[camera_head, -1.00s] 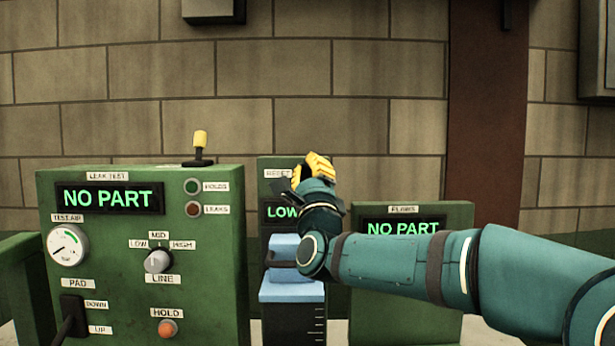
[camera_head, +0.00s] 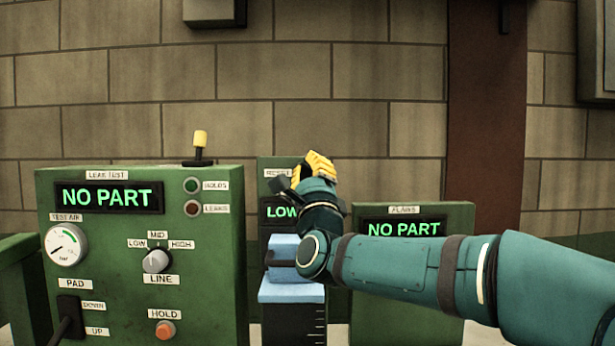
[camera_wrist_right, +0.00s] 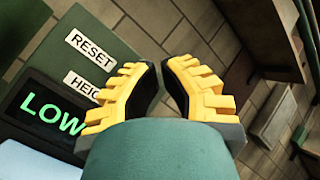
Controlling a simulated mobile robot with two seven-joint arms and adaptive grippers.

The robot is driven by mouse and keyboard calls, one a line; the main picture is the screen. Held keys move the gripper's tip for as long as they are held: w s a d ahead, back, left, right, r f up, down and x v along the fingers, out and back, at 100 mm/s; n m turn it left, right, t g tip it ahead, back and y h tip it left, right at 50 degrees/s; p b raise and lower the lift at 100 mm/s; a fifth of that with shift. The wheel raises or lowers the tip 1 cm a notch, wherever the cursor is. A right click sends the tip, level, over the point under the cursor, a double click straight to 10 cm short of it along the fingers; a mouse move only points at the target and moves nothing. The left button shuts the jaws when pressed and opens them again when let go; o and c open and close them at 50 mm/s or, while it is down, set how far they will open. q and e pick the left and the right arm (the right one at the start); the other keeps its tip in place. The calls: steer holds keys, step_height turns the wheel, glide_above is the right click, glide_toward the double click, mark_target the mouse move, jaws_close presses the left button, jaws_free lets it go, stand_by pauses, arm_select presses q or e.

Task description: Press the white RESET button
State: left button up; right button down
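The RESET label (camera_head: 277,173) is at the top of the middle green panel (camera_head: 264,240), above a lit LOW display (camera_head: 281,212). The label also shows in the wrist view (camera_wrist_right: 90,50). I cannot make out the white button in either view; my right gripper and wrist cover part of that panel in the head view. My right gripper (camera_head: 318,163) has yellow fingers and is in front of the panel's upper right. In the wrist view its fingertips (camera_wrist_right: 163,66) are close together with nothing seen between them. My left gripper is not in view.
A large LEAK TEST panel (camera_head: 110,260) with gauge, knob and HOLD button stands at the left, a yellow-topped lever (camera_head: 200,145) above it. A FLAWS panel (camera_head: 450,215) stands at the right, partly behind my arm. A light-blue block (camera_head: 284,250) sits below the LOW display.

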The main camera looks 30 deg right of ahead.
steer(key=shift+s, duration=0.1)
steer(key=s+a+b, duration=0.1)
steer(key=s+b, duration=0.1)
steer(key=s+a+b, duration=0.1)
steer(key=s, duration=0.1)
steer(key=shift+a, duration=0.35)
stand_by(0.7)
